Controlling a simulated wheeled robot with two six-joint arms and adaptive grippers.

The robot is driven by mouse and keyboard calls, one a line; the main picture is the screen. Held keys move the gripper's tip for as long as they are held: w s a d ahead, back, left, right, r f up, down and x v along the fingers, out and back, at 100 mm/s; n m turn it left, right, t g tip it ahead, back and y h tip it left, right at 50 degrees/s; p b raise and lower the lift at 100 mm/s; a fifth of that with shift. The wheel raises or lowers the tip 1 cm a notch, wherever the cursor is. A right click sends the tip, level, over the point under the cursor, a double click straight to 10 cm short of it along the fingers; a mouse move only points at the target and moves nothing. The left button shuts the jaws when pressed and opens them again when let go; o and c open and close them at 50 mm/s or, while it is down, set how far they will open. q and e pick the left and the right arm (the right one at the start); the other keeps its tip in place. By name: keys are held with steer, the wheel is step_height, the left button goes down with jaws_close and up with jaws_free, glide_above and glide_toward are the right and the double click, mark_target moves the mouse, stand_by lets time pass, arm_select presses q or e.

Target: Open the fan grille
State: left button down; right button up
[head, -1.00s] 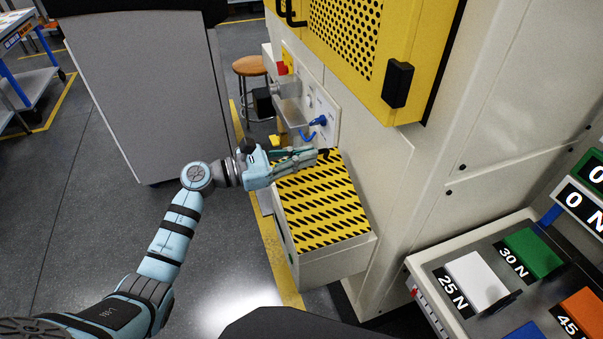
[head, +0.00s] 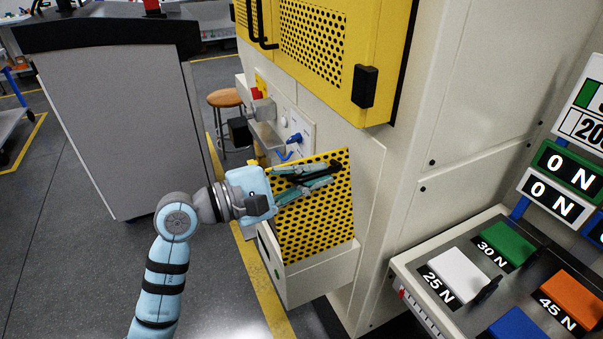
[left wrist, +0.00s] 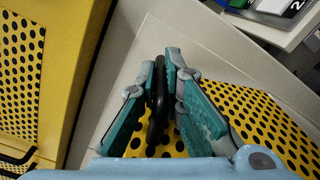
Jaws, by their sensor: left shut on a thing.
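The fan grille (head: 325,220) is a yellow panel full of dark holes, tilted up steeply above the pale box (head: 318,280) on the machine's side. It also shows in the left wrist view (left wrist: 268,125), on both sides of the fingers. My left gripper (head: 318,174) is at the upper part of the grille, in front of its face. In the left wrist view, its fingers (left wrist: 166,90) are closed around a black handle (left wrist: 156,125) on the grille. The box's inside is hidden behind the grille. My right gripper is not in view.
The machine's yellow perforated door (head: 320,50) with a black latch (head: 364,86) is above. A blue tap (head: 295,139) and grey fittings sit behind the gripper. A force-button panel (head: 420,262) stands at right. A grey cabinet (head: 115,130) and stool (head: 226,98) are at left.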

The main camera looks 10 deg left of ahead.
arm_select(q)
steer(key=shift+s+d+m+b, duration=0.3)
steer(key=shift+s+d+m, duration=0.4)
steer(key=shift+s, duration=0.2)
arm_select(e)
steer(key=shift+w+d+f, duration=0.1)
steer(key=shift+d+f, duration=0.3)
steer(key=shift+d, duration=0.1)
arm_select(q)
steer(key=c, duration=1.8)
jaws_free()
steer(key=shift+o, duration=0.6)
steer(key=shift+s, duration=0.1)
steer(key=shift+f, duration=0.1)
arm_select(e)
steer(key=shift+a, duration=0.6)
arm_select(q)
steer(key=shift+w, duration=0.2)
